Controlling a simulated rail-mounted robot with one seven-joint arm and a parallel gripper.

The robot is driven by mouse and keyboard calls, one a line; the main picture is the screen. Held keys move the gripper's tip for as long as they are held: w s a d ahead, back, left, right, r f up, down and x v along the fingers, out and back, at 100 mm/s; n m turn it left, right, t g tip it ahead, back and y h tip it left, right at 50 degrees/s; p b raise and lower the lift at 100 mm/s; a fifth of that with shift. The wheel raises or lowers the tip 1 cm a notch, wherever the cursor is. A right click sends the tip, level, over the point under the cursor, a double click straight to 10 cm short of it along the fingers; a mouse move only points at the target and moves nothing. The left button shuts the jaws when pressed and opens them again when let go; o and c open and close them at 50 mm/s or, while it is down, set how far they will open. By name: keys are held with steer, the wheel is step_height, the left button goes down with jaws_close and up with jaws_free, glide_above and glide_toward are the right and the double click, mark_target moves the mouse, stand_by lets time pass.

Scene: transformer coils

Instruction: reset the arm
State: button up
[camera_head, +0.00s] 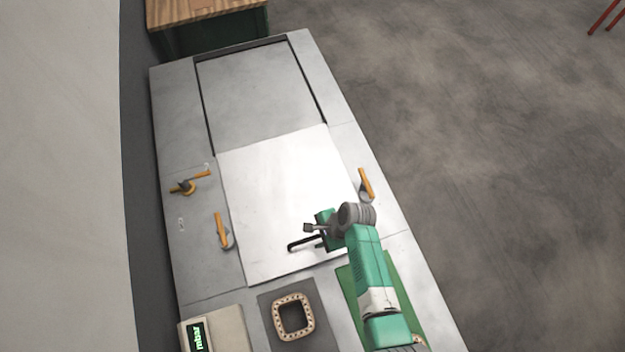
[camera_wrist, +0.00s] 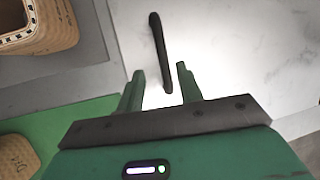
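My gripper (camera_head: 308,228) is over the near part of a bright white panel (camera_head: 285,190), with my green arm reaching in from the near right. In the wrist view my gripper (camera_wrist: 160,68) has its two green fingers apart with nothing held between them. A black bar handle (camera_head: 303,243) is on the panel close to my gripper. In the wrist view the handle (camera_wrist: 158,45) runs past and between the fingertips; I cannot tell the height gap.
A square coil (camera_head: 279,317) lies on a grey mat (camera_head: 318,341). Another coil (camera_wrist: 14,158) is on the green mat (camera_head: 347,287). Orange-handled clamps (camera_head: 221,229) (camera_head: 366,184) flank the panel; another orange handle (camera_head: 190,182) is at left. A display box (camera_head: 228,327) stands near left.

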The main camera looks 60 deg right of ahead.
steer(key=shift+v, duration=1.7)
